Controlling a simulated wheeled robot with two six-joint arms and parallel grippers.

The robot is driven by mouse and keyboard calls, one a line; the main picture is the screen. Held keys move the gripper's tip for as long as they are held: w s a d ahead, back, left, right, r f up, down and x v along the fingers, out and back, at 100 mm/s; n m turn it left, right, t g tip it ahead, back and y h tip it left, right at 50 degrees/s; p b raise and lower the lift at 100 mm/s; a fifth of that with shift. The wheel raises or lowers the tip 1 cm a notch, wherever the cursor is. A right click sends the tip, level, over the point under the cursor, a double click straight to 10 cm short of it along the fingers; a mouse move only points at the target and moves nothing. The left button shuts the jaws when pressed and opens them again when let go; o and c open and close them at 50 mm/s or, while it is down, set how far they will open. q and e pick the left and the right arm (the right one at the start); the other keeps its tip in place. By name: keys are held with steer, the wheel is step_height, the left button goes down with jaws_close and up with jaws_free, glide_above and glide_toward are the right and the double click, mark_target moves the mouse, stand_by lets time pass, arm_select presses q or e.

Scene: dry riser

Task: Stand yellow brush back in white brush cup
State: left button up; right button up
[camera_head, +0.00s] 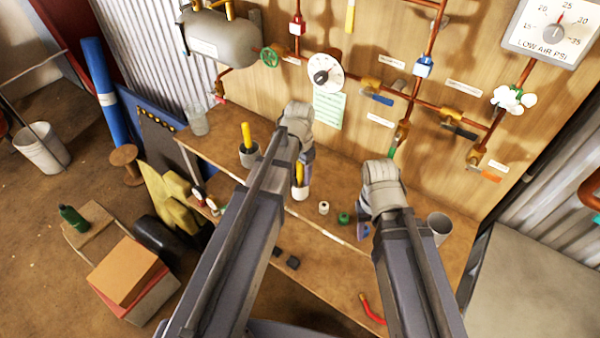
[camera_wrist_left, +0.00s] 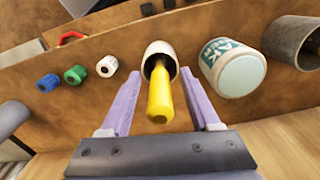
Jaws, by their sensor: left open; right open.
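The yellow brush (camera_wrist_left: 159,95) has its lower end inside the mouth of the white brush cup (camera_wrist_left: 158,55) in the left wrist view. Its yellow handle points toward the camera, between my left gripper's fingers. My left gripper (camera_wrist_left: 163,105) is open, with a gap on each side of the handle. In the head view the brush (camera_head: 299,173) rises from the white cup (camera_head: 300,193) on the bench; my left gripper (camera_head: 305,158) is at its top, which my arm partly hides. My right gripper (camera_head: 364,222) is over the bench to the right, its fingers mostly hidden.
A grey cup (camera_head: 249,157) holding a yellow-handled item stands left of my left arm. A labelled white jar (camera_wrist_left: 232,65) stands beside the brush cup. White (camera_head: 323,208) and green (camera_head: 344,217) fittings lie to the right. A metal cup (camera_head: 439,225) is near my right wrist.

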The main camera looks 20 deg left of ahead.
arm_select(q)
step_height(320, 180, up, 8)
steer(key=p, duration=0.8)
steer(key=shift+f, duration=0.1)
stand_by(0.9)
steer(key=s+n, duration=0.5)
steer(key=s, duration=0.3)
steer(key=s+d+f+m+y+b, duration=0.1)
steer(key=s+d+f+m+b, duration=0.2)
steer(key=d, duration=0.7)
steer(key=s+f+b, duration=0.1)
steer(key=s+b, duration=0.1)
steer(key=s, duration=0.1)
steer(key=shift+d+f, duration=0.25)
steer(key=shift+f, duration=0.05)
